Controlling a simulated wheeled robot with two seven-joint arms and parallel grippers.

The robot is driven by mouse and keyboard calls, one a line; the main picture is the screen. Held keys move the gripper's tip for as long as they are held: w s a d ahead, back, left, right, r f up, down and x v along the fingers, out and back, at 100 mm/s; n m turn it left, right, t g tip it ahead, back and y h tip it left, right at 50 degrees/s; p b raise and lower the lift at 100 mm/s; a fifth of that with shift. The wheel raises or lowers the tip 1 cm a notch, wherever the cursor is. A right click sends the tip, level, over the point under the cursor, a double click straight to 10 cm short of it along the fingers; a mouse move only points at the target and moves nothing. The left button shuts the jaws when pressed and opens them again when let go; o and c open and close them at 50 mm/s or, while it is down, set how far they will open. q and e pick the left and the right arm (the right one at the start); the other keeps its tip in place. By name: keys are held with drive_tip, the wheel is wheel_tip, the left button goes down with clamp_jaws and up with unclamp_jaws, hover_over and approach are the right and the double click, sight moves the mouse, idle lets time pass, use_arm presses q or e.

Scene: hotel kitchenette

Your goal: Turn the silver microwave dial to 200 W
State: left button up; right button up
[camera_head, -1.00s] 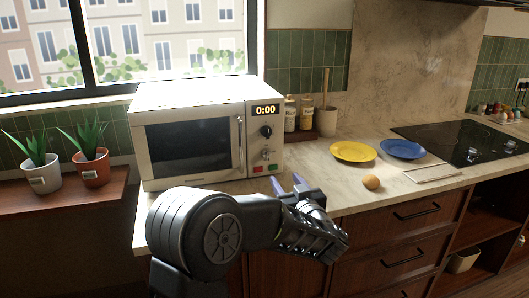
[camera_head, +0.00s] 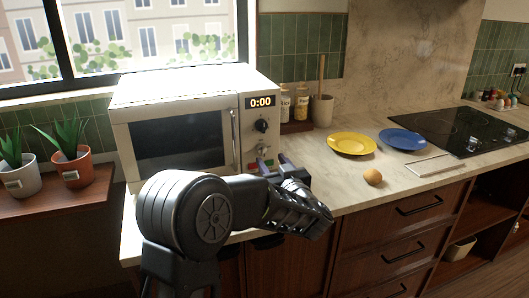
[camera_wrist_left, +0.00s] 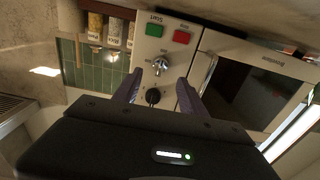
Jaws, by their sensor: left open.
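The white microwave (camera_head: 176,91) stands on the counter at left, its display reading 0:00. Its silver dial (camera_head: 263,148) is below a black dial (camera_head: 261,126) on the right-hand panel. The silver dial (camera_wrist_left: 160,65) also shows in the left wrist view, which is upside down, with the black dial (camera_wrist_left: 153,96) between the fingers. My left gripper (camera_head: 268,164) is open and empty in front of the lower panel, its fingertips (camera_wrist_left: 158,80) pointing at the panel, apart from the silver dial. The dial's setting is too small to read. My right gripper is out of view.
A green button (camera_wrist_left: 154,30) and a red button (camera_wrist_left: 181,37) sit near the silver dial. Jars (camera_head: 301,104) and a utensil pot (camera_head: 323,110) stand right of the microwave. A yellow plate (camera_head: 352,144), a blue plate (camera_head: 403,139) and an egg-like object (camera_head: 373,177) lie further right.

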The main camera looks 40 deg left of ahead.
sight(264, 151)
use_arm(q)
drive_tip(key=x, duration=0.6)
drive_tip(key=shift+w+a+p, duration=0.1)
drive_tip(key=shift+a+p, duration=0.1)
drive_tip(key=shift+p, duration=0.1)
clamp_jaws()
